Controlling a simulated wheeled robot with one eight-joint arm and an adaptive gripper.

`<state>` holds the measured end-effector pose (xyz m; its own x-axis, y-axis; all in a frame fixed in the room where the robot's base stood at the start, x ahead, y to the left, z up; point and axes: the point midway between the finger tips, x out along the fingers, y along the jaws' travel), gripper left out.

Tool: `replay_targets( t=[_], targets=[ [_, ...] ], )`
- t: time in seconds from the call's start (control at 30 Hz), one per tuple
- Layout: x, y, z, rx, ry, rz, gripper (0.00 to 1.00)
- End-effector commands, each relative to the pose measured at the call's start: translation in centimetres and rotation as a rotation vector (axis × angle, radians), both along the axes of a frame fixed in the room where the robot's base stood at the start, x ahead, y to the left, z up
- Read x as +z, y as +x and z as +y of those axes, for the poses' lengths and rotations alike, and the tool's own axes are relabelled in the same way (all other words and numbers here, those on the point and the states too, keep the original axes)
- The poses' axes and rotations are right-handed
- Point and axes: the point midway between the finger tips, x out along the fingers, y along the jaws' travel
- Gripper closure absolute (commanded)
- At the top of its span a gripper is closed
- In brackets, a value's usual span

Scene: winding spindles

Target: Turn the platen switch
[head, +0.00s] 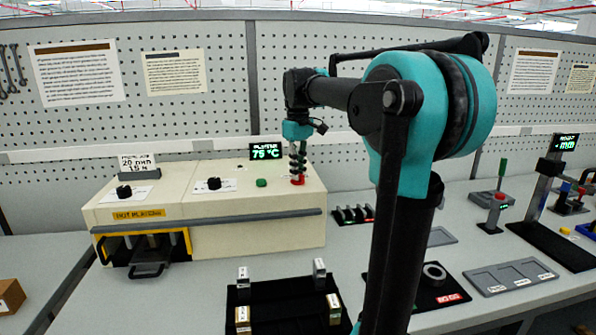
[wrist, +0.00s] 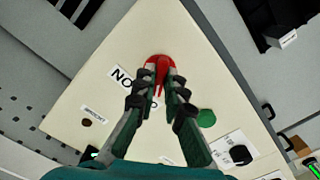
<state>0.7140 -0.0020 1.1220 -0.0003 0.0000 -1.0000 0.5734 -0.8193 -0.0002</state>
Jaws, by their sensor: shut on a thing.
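The beige press (head: 230,202) stands on the bench at the left, with a display (head: 265,151) reading PLATEN 75 °C behind it. A red switch knob (head: 298,181) sits on its top at the right end. It also shows in the wrist view (wrist: 157,62), beside a label (wrist: 122,78) that begins "NO", partly covered. My gripper (head: 297,172) points down from above, and its fingers (wrist: 159,88) are shut on the red switch, one on each side. The knob's middle is partly hidden between the fingers. I cannot read which way the switch is set.
A green button (head: 261,182) and two black dials (head: 214,183) (head: 124,191) are on the same press top. A black tray (head: 280,290) with small blocks lies in front. A small rack (head: 352,215) stands right of the press. The perforated back wall (head: 210,90) rises behind.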

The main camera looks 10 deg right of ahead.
Motion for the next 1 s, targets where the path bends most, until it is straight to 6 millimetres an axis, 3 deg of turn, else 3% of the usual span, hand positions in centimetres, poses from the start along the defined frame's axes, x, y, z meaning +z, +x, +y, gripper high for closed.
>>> replay_targets(
  t=[0.47,0.5,0.67,1.0],
  targets=[
    [0.05,0.06,-0.01,0.016,0.000,-0.001,1.00],
    [0.05,0.06,-0.01,0.016,0.000,-0.001,0.89],
    [0.03,0.04,-0.01,0.016,0.000,-0.001,0.69],
    [0.27,0.02,0.00,0.015,0.000,0.000,0.69]
  ],
)
